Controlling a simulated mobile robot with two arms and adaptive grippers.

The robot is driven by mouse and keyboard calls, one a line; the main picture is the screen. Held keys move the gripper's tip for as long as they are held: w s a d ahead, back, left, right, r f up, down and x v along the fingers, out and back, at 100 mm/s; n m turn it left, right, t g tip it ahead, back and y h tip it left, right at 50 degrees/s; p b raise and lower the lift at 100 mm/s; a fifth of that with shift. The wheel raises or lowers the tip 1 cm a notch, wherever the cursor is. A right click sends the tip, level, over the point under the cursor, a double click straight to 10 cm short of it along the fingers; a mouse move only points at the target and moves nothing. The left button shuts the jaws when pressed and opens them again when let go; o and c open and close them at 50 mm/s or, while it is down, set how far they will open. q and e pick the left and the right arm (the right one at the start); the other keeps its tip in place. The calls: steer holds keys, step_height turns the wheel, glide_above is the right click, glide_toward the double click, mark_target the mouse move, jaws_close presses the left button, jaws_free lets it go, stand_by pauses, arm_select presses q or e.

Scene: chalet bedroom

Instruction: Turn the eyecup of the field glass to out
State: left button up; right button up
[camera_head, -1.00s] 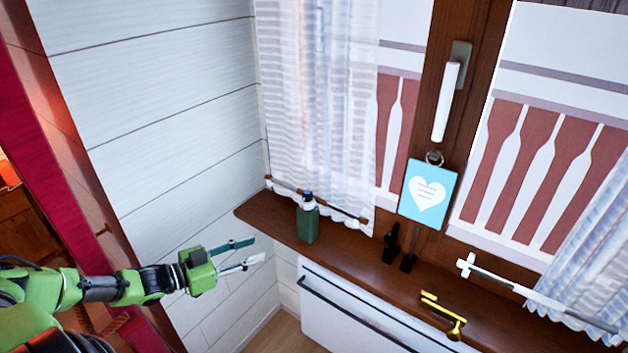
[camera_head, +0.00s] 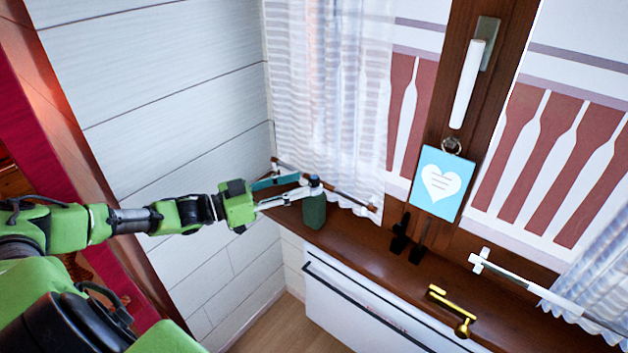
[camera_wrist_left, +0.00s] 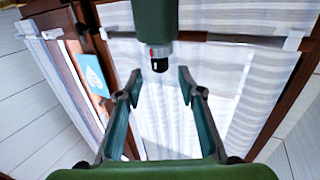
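The field glass (camera_head: 314,210) stands upright on the brown windowsill, with a dark green body and a pale and dark top. In the left wrist view its green body (camera_wrist_left: 154,18) comes in from the top edge, with a grey band, a small red mark and the black eyecup (camera_wrist_left: 159,61) at its end. My left gripper (camera_head: 302,187) is open and empty, its fingers pointing at the top of the field glass. In the left wrist view the eyecup lies in line with the gap between the fingertips (camera_wrist_left: 159,76); contact cannot be told. My right gripper is out of view.
The windowsill (camera_head: 365,243) also holds dark slim objects (camera_head: 400,236) and a gold metal piece (camera_head: 452,310) to the right. A blue heart sign (camera_head: 440,182) hangs from the window frame. A curtain (camera_head: 330,100) and rod are close behind the field glass.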

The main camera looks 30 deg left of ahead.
mark_target(314, 177)
arm_select(q)
steer(key=shift+x, duration=2.85)
jaws_close()
